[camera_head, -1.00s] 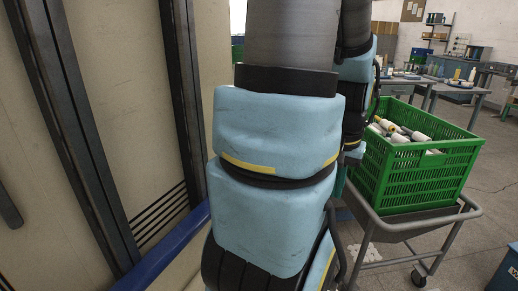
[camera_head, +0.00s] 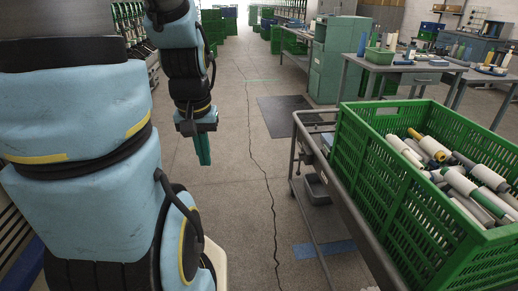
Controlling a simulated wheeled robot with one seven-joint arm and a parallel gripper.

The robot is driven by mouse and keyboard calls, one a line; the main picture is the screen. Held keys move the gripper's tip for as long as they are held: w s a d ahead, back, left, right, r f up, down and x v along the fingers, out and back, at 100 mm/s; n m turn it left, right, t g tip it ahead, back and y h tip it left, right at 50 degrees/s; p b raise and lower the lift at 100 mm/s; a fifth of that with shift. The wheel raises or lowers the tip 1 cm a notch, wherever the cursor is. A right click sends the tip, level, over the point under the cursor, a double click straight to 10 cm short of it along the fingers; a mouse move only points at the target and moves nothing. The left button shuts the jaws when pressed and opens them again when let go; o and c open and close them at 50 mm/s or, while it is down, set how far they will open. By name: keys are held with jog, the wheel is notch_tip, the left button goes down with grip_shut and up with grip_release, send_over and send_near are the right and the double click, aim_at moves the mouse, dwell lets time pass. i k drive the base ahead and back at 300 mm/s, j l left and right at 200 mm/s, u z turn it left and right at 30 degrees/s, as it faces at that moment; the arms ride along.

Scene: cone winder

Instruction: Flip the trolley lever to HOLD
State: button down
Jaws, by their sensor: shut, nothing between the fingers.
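The trolley (camera_head: 350,202) stands at the right with a grey metal frame and a push rail at its far end. A small dark fitting (camera_head: 308,156) sits on the frame near that rail; I cannot tell whether it is the lever or how it is set. My gripper (camera_head: 204,160) hangs from my blue arm left of the trolley, pointing down, with its green fingers shut and empty. It is apart from the trolley, with open floor between them in the picture.
A green crate (camera_head: 384,180) full of yarn cones (camera_head: 459,183) rides on the trolley. A workbench (camera_head: 410,68) and green cabinet (camera_head: 338,62) stand behind. A dark mat (camera_head: 287,116) lies on the floor. The aisle (camera_head: 245,85) is clear.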

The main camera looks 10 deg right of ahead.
aim_at(299, 165)
jog(key=i+l, duration=0.1)
jog(key=i, duration=0.6)
jog(key=i+u, duration=0.15)
jog(key=i, duration=0.55)
jog(key=i+l, duration=0.2)
jog(key=i, duration=0.45)
